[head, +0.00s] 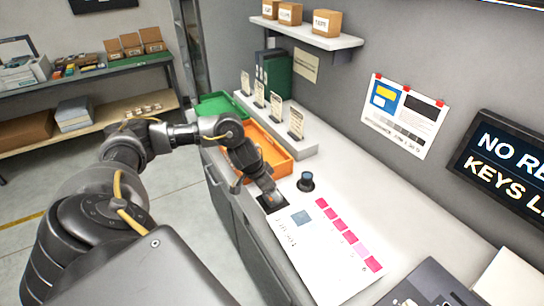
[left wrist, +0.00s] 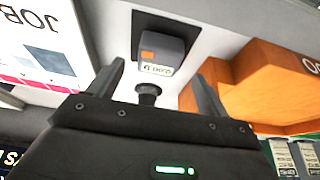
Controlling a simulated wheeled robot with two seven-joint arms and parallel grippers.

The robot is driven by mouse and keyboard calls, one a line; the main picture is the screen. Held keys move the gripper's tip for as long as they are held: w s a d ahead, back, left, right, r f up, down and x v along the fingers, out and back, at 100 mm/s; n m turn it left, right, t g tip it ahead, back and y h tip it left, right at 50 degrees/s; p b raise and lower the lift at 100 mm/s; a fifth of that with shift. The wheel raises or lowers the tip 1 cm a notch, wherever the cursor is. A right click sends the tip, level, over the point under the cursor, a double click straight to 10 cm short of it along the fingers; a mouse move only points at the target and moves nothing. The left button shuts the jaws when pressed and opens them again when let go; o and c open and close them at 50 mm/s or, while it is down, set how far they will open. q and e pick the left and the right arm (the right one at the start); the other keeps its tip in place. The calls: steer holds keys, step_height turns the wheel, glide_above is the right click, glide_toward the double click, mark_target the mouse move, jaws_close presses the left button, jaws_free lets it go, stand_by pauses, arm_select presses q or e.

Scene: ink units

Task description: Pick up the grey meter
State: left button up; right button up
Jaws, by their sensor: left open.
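The grey meter (left wrist: 162,48) shows in the left wrist view as a small box with an orange patch and a pale display. It rests on a dark pad (left wrist: 140,20), which also shows in the head view (head: 266,207). My left gripper (left wrist: 158,72) is open, and its fingers appear on either side of the meter's display end. I cannot tell whether they touch it. In the head view my left gripper (head: 270,192) is low over the pad and largely hides the meter. My right gripper is in neither view.
A dark round-topped object (head: 306,182) stands close by on the counter. An orange tray (head: 284,143) lies behind the gripper, with a green bin (head: 222,104) beyond. A printed sheet with pink squares (head: 318,262) lies beside the pad. A raised ledge holds several upright cards.

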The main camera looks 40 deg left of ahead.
arm_select(q)
steer(key=x, duration=0.4)
steer(key=shift+d+f+p, duration=0.1)
steer(key=shift+f+p, duration=0.1)
steer(key=shift+p, duration=0.1)
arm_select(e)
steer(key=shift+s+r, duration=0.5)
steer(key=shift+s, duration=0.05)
arm_select(q)
steer(key=shift+c, duration=0.2)
steer(key=c, duration=1.1)
steer(key=shift+o, duration=0.2)
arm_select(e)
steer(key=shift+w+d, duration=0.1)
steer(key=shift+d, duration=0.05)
arm_select(q)
steer(key=shift+r, duration=0.15)
